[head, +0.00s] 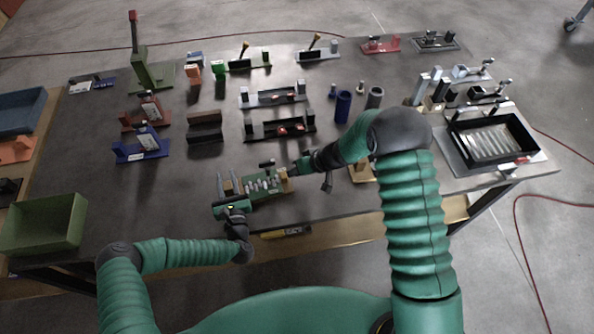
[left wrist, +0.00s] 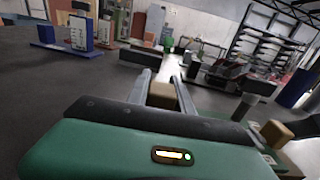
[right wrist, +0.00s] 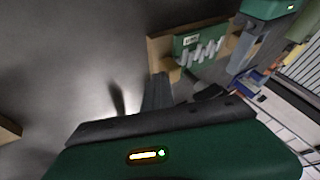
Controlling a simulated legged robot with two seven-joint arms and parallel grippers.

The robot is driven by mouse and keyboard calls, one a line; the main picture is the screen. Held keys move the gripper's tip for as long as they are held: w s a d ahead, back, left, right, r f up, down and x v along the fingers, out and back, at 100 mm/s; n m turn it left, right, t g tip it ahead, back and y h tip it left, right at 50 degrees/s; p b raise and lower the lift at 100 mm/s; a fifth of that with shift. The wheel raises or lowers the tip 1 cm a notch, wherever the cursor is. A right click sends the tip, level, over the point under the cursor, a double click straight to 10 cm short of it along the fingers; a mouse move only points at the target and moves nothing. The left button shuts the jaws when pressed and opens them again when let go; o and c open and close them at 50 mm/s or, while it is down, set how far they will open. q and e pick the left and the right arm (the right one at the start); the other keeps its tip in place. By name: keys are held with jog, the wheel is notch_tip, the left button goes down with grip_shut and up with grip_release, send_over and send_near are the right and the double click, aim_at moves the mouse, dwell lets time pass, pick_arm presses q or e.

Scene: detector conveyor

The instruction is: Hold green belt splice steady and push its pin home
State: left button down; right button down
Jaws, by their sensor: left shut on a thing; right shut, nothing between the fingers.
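The green belt splice (head: 262,186) lies on the dark table with a row of silver pieces and tan blocks at its ends. The right wrist view shows it (right wrist: 198,46) too. My left gripper (head: 226,184) is at its left end, its fingers pointing toward the back of the table. In the left wrist view the fingers (left wrist: 160,84) are shut on a tan block (left wrist: 161,97). My right gripper (head: 291,170) is shut and empty near the splice's right end. Its fingers (right wrist: 158,92) show beside the splice; contact cannot be told. The pin is not clearly identifiable.
A small dark block (head: 267,163) lies just behind the splice. Dark fixtures (head: 280,126) stand farther back, with blue (head: 343,106) and grey cylinders to their right. A green bin (head: 45,224) sits at left, and a black tray (head: 490,141) at right. Table is clear left of the splice.

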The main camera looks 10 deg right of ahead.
pick_arm(q)
jog(key=shift+d, duration=0.15)
pick_arm(e)
jog(key=shift+a, duration=0.2)
jog(key=d, duration=0.3)
jog(key=shift+w+d, duration=0.25)
jog(key=shift+d, duration=0.15)
jog(key=v, duration=1)
jog(key=shift+d, duration=0.35)
jog(key=shift+w, duration=0.1)
pick_arm(q)
jog(key=c, duration=1)
grip_release()
jog(key=shift+c, duration=0.2)
